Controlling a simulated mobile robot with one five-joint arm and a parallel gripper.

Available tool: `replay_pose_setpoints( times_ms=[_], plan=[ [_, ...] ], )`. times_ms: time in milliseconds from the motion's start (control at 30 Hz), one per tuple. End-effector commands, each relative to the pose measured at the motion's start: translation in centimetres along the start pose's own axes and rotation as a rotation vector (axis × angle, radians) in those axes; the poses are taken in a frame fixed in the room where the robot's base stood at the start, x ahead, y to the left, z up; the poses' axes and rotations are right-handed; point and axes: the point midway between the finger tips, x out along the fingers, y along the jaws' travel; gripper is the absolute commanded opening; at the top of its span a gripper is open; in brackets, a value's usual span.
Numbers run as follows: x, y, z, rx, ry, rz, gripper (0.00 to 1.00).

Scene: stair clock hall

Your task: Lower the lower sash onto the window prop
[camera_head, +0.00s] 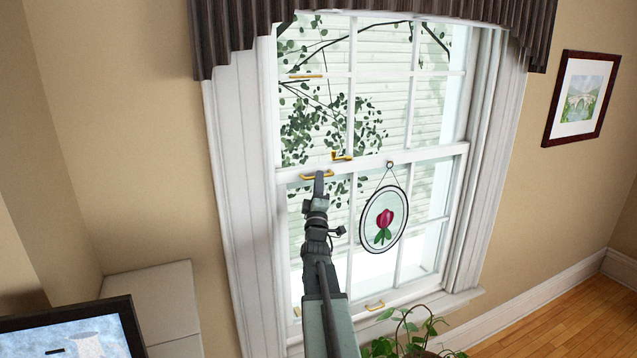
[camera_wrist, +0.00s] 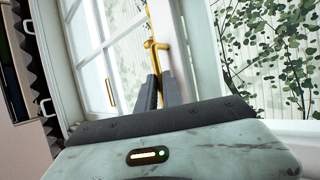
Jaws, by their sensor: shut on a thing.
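The lower sash (camera_head: 420,163) is a white framed window panel, its top rail crossing the middle of the window. A brass handle (camera_head: 305,178) sits on that rail near its left end, with a brass latch (camera_head: 342,157) just above and to the right. My gripper (camera_head: 319,177) is shut on the brass handle. In the wrist view, the dark fingers of my gripper (camera_wrist: 160,82) close at the brass handle (camera_wrist: 144,68), beside the white rail. My arm hides part of the lower left panes. I cannot make out the window prop.
A round rose suncatcher (camera_head: 385,218) hangs from the rail, right of my arm. A leafy plant (camera_head: 410,335) stands below the window. A dark-framed screen or picture (camera_head: 75,335) and a pale cabinet (camera_head: 150,300) are at lower left. Wooden floor is clear at right.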

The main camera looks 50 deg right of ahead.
Motion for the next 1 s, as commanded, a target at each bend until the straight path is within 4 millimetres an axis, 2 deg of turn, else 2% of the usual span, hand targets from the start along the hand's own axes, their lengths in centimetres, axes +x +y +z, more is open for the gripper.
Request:
replay_pose_setpoints(
  times_ms=[33, 67, 433, 467, 500, 533, 833, 1000],
  plan=[
    [-0.6, -1.1, 0.2, 0.000, 0.001, -0.004, 0.00],
    [-0.6, -1.1, 0.2, 0.000, 0.000, -0.004, 0.00],
    [-0.5, -1.0, 0.2, 0.000, 0.000, -0.002, 0.00],
    [-0.5, -1.0, 0.2, 0.000, 0.000, -0.002, 0.18],
    [-0.5, -1.0, 0.2, 0.000, 0.000, -0.002, 0.29],
    [-0.5, -1.0, 0.2, 0.000, 0.000, -0.002, 0.31],
    [-0.6, -0.9, 0.3, 0.000, -0.001, 0.000, 0.31],
    [-2.3, -1.1, 0.4, -0.001, -0.001, 0.000, 0.31]
  ],
)
